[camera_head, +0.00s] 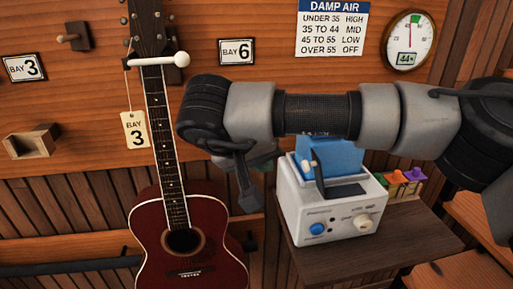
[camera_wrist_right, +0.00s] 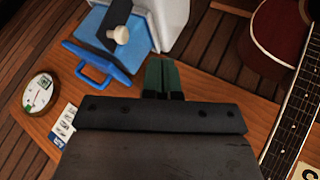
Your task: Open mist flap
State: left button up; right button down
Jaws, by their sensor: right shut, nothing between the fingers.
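The mist unit is a white box (camera_head: 325,212) with a blue tank (camera_head: 338,157) on top, a blue knob and a pale knob on its front. A narrow dark flap (camera_head: 319,180) with a pale knob (camera_head: 308,166) stands steeply at the tank's front. In the right wrist view the flap (camera_wrist_right: 112,22) and its cream knob (camera_wrist_right: 120,36) lie up and left of my fingers. My right gripper (camera_wrist_right: 163,72) is shut and empty, apart from the flap; in the head view it (camera_head: 264,160) is left of the unit, partly hidden by my wrist. My left gripper is out of view.
The unit stands on a dark wooden table (camera_head: 405,232), with several small coloured items (camera_head: 404,180) behind it. A red guitar (camera_head: 188,240) hangs at the left on a peg. A round gauge (camera_head: 408,40) and a damp air sign (camera_head: 332,27) are on the wall.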

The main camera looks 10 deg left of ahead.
aim_at(305, 161)
jog(key=w+d+f+p, duration=0.1)
jog(key=w+d+f, duration=0.1)
jog(key=d, duration=0.3)
jog(key=shift+w+d+f+p, duration=0.15)
jog(key=shift+w+f+p, duration=0.25)
jog(key=shift+w, duration=0.4)
jog(key=shift+w+d+r+m+g+y+b, duration=0.15)
jog(key=shift+w+d+r+g+y+b, duration=0.15)
jog(key=shift+d+y, duration=0.2)
jog(key=shift+w+d+r+m+g+y+b, duration=0.1)
jog(key=shift+d+r+m+g+y, duration=0.1)
jog(key=shift+d+r+y, duration=0.25)
jog(key=shift+s, duration=0.1)
